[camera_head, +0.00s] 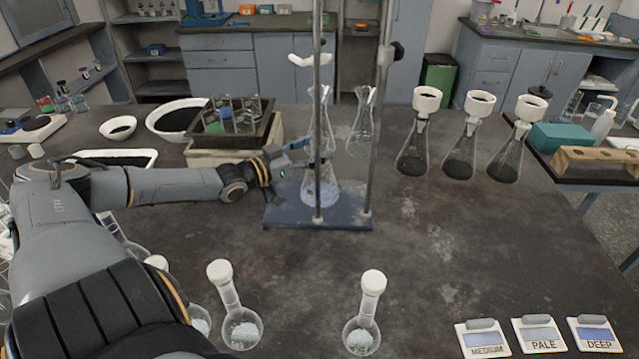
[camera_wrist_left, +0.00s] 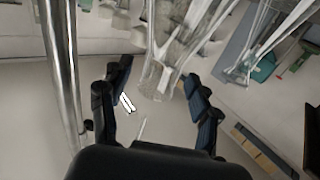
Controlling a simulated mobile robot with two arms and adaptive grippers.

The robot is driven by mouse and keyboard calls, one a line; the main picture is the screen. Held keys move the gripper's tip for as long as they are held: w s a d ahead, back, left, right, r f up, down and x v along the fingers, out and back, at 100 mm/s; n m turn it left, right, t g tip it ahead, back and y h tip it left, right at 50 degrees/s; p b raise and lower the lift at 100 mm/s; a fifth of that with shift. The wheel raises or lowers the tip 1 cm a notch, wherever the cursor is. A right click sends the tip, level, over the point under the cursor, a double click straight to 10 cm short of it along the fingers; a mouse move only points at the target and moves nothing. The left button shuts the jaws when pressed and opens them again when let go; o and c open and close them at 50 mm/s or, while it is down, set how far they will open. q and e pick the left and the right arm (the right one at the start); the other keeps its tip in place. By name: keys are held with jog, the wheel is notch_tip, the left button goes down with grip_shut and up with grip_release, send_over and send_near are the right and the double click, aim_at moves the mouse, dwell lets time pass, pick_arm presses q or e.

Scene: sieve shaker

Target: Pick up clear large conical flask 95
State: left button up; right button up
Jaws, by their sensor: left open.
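A clear conical flask (camera_head: 320,187) with pale bluish contents stands on the blue base of a metal stand (camera_head: 280,216), partly behind a front rod. My left gripper (camera_head: 298,158) reaches in from the left and is beside this flask's upper part. In the left wrist view the fingers (camera_wrist_left: 158,80) are spread, with clear glass (camera_wrist_left: 160,62) between and beyond them; contact cannot be told. Another clear conical flask (camera_head: 362,135) stands behind the stand. No number is readable, so I cannot tell which is flask 95. My right gripper is not in view.
Two upright metal rods (camera_head: 380,80) stand close to the gripper. Several dark-filled flasks with white funnels (camera_head: 413,160) are at right. A wooden box (camera_head: 265,130) with glassware is behind the arm. The middle right is clear.

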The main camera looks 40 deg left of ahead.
pick_arm(q)
jog(key=shift+x, duration=1.15)
grip_shut()
